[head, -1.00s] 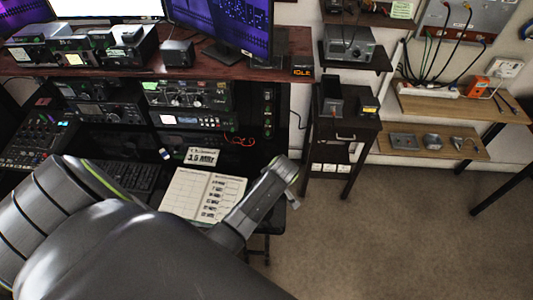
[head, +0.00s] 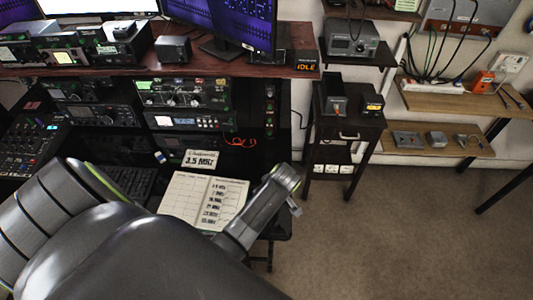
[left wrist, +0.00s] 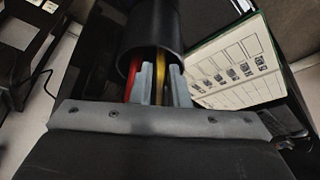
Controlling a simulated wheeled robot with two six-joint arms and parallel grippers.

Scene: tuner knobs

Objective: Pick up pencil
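In the left wrist view a dark round cup (left wrist: 152,30) lies ahead of my left gripper (left wrist: 163,82), its open mouth facing the gripper. A red pencil-like stick (left wrist: 131,85) and a yellow pencil-like stick (left wrist: 160,62) show at its mouth. The two grey fingertips reach to the mouth, apart, with the yellow stick showing in the gap between them. I cannot see firm contact. The red stick is outside the left finger. In the head view my left arm covers the lower left; cup and fingertips cannot be made out there. My right gripper is not in view.
An open notebook (head: 178,198) lies on the dark desk beside the arm, and shows in the left wrist view too. A keyboard (head: 127,180), a frequency card (head: 201,159) and radio units (head: 182,93) stand behind. Carpet at right is clear.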

